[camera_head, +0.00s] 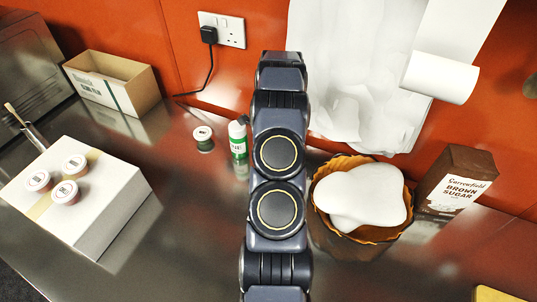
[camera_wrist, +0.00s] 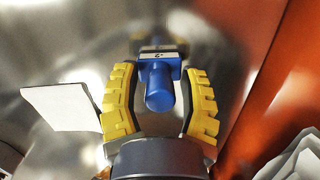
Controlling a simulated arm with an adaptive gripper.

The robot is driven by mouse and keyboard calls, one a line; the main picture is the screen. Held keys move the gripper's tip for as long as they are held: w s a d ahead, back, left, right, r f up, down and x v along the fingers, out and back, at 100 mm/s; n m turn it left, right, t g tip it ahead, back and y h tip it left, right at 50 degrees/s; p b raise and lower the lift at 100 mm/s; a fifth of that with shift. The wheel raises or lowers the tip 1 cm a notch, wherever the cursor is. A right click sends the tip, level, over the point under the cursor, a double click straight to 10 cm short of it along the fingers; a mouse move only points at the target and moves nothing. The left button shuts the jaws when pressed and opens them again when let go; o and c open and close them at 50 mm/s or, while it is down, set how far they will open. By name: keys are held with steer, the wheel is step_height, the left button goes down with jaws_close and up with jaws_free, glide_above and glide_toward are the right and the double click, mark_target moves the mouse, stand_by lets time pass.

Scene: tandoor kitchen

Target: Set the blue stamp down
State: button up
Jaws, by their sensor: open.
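The blue stamp (camera_wrist: 160,88) shows in the wrist view, with a rounded blue handle and a block-like base bearing a small pale label. It is between the yellow fingers of my gripper (camera_wrist: 159,72). The fingers are open, one on each side, with a visible gap to the handle. The stamp's base points away from my palm, over the shiny metal counter; I cannot tell for sure whether it touches the surface. In the head view my arm hides both the stamp and the gripper.
A white box (camera_head: 104,222) with small tubs on top stands left, an open carton (camera_head: 135,92) behind it. A green-and-white bottle (camera_head: 238,140) and a tub (camera_head: 203,136) are near my arm.

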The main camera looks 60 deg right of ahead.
step_height(320, 180, up, 12)
steer(key=s, duration=0.2)
steer(key=w+a+r+n, duration=0.3)
steer(key=a+r+n, duration=0.15)
steer(key=a, duration=0.35)
steer(key=w+a+r+n+g+y, duration=0.1)
steer(key=w+a+r+n, duration=0.2)
steer(key=a+n, duration=0.35)
steer(key=w+a+r+n, duration=0.2)
steer(key=a+r+n, duration=0.2)
steer(key=a, duration=0.4)
steer(key=s+a+r+n+g, duration=0.1)
steer(key=s+a+r+n, duration=0.15)
steer(key=a+n, duration=0.4)
steer(key=s+a+r+n, duration=0.2)
steer(key=s+a+n, duration=0.1)
steer(key=a+n, duration=0.3)
steer(key=s+a+n+g+h, duration=0.1)
steer(key=s+a+n, duration=0.7)
steer(key=s+n, duration=0.1)
steer(key=shift+s+r+n, duration=0.3)
steer(key=shift+s+n, duration=0.1)
steer(key=shift+n, duration=0.15)
